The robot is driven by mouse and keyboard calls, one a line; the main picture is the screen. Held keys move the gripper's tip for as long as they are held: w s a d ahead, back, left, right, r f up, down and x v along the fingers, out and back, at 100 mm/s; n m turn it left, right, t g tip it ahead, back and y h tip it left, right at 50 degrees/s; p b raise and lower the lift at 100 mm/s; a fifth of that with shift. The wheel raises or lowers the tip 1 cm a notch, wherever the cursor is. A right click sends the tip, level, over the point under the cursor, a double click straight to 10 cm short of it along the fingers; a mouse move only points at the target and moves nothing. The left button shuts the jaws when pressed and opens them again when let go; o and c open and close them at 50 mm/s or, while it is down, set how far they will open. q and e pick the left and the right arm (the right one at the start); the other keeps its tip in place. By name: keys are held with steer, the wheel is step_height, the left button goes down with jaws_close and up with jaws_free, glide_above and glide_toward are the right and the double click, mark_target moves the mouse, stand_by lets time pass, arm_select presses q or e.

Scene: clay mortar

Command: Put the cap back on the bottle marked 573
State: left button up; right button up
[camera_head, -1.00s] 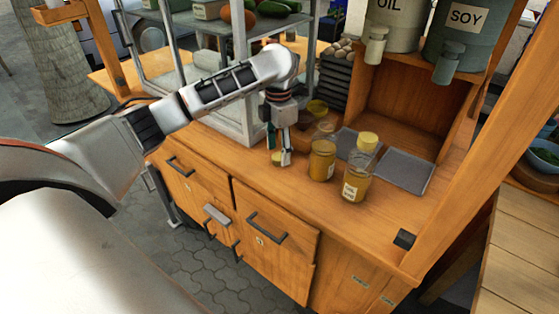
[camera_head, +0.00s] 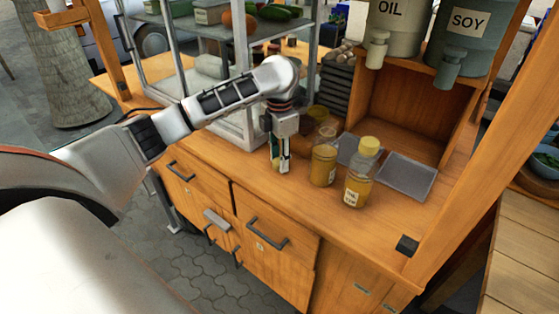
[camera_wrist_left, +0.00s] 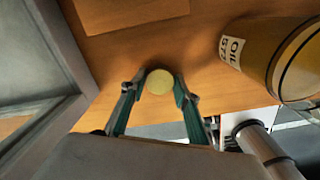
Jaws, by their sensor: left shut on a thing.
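My left gripper (camera_head: 279,168) is low over the counter, its fingers shut on a small round pale-yellow cap. In the left wrist view the cap (camera_wrist_left: 159,82) sits between the two fingertips. An amber bottle with no cap visible (camera_head: 323,165) stands upright just right of the gripper. In the left wrist view an amber bottle (camera_wrist_left: 270,60) at right carries a white label reading OIL above small digits I cannot read surely. Another amber bottle (camera_head: 356,188), with a yellow cap on and a white label, stands nearer the front. My right gripper is not in view.
The wooden counter (camera_head: 300,205) has drawers below its front edge. A metal-framed glass case (camera_head: 238,125) stands close left of the gripper. Dark flat trays (camera_head: 406,176) lie behind the bottles. OIL (camera_head: 393,25) and SOY (camera_head: 463,35) containers stand on the shelf above.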

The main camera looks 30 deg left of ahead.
arm_select(q)
steer(key=shift+r, duration=0.65)
step_height(320, 180, up, 19)
steer(key=p, duration=0.6)
steer(key=shift+f, duration=0.15)
